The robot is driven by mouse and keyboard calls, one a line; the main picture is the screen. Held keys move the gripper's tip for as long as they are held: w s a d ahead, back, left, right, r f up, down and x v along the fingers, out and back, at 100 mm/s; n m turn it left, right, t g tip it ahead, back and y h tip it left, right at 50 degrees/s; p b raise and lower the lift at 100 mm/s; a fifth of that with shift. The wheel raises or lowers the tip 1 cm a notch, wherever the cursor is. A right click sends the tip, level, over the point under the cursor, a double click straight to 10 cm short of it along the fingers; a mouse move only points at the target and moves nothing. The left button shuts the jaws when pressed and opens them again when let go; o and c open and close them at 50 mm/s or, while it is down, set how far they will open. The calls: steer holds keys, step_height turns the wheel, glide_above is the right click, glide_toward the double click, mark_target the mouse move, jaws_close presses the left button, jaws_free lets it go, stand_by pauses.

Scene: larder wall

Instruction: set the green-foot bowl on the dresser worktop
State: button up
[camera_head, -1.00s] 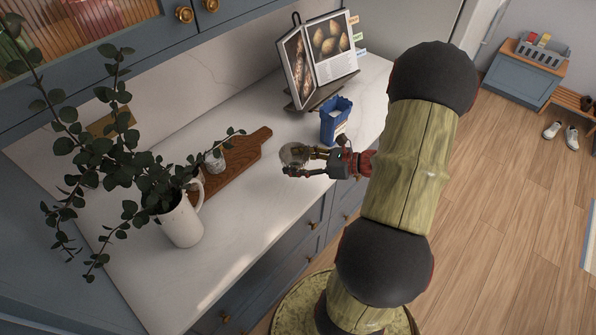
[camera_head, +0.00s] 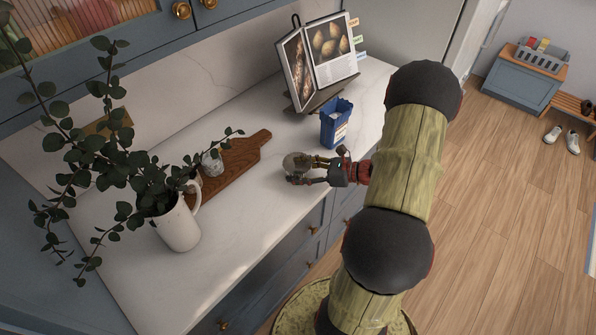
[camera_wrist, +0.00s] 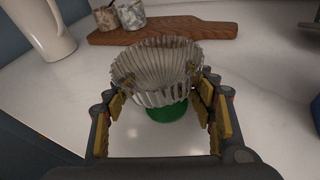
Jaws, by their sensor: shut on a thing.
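The green-foot bowl (camera_wrist: 155,65) is ribbed clear glass on a short green foot (camera_wrist: 167,112). It sits upright between the fingers of my gripper (camera_wrist: 160,92), which is shut on its sides. In the head view the bowl (camera_head: 294,162) is over the pale dresser worktop (camera_head: 262,215), near the front edge, with my gripper (camera_head: 308,169) reaching in from the right. The foot looks close to the worktop, but I cannot tell whether it touches.
A white jug of eucalyptus (camera_head: 178,226) stands further left. A blue container (camera_head: 335,124) and an open cookbook (camera_head: 330,52) stand behind. Bare worktop lies in front of the board.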

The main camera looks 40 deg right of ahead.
steer(key=o, duration=1.3)
steer(key=shift+f, duration=0.1)
steer(key=shift+o, duration=0.2)
steer(key=shift+s+d+r, duration=0.1)
steer(key=shift+r, duration=0.15)
steer(key=p+v, duration=0.2)
steer(key=v, duration=0.9)
steer(key=shift+s+d+p, duration=0.15)
steer(key=shift+s+p, duration=0.15)
steer(key=shift+s, duration=0.1)
